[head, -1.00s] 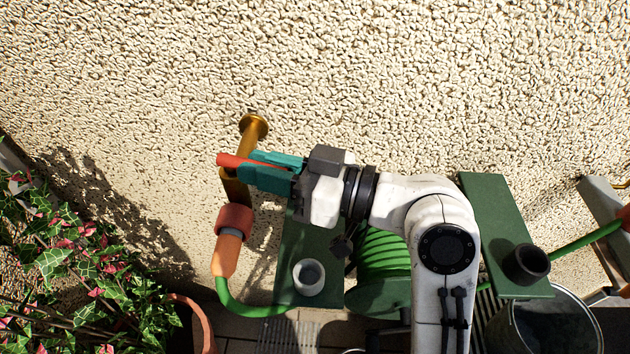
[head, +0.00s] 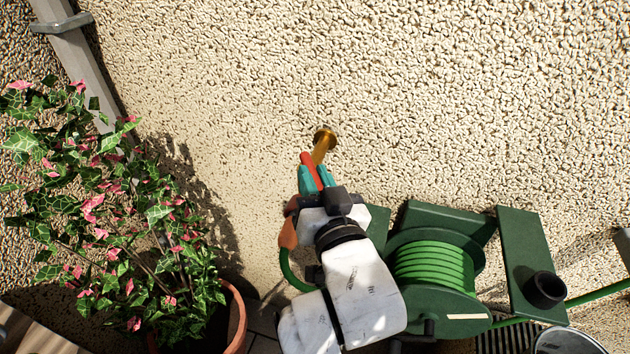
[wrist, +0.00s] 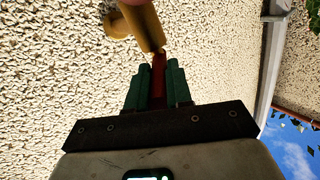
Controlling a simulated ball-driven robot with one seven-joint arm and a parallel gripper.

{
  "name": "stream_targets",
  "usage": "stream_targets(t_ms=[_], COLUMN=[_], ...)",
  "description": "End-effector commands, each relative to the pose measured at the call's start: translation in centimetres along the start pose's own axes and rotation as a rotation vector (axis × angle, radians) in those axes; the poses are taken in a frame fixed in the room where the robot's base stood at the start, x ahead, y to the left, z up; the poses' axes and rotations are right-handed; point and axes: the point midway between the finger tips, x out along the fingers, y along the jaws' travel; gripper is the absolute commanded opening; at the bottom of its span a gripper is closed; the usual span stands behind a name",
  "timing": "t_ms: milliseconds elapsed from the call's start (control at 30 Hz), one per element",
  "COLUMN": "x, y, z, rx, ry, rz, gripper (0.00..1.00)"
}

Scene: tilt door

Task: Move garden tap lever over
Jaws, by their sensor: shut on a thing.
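The brass garden tap (head: 322,148) sticks out from the rough plaster wall, in the upper middle of the head view. Its red lever (head: 309,162) shows between the teal fingers of my gripper (head: 313,176). In the wrist view the brass tap (wrist: 146,28) is at the top, and the red lever (wrist: 158,75) runs down between the two teal fingers (wrist: 158,82). My gripper is shut on the lever. The orange hose connector (head: 288,232) hangs below the tap, partly hidden by my wrist.
A leafy potted plant (head: 110,205) is at the left. A grey downpipe (head: 75,60) runs along the wall at upper left.

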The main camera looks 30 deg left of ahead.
Motion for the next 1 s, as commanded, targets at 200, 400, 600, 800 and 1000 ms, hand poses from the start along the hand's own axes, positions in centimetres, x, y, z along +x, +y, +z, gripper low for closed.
stream_targets(t_ms=[200,400,600,800,1000], x=[0.4,0.5,0.8,1.0,1.1], y=[-0.5,-0.9,-1.5,-2.0,-2.3], z=[0.6,0.9,1.0,1.0,0.8], rx=[-0.002,0.001,0.001,0.001,0.0], ry=[0.027,0.054,0.078,0.097,0.109], rz=[0.125,0.248,0.373,0.48,0.549], gripper=[0.0,0.0,0.0,0.0,0.0])
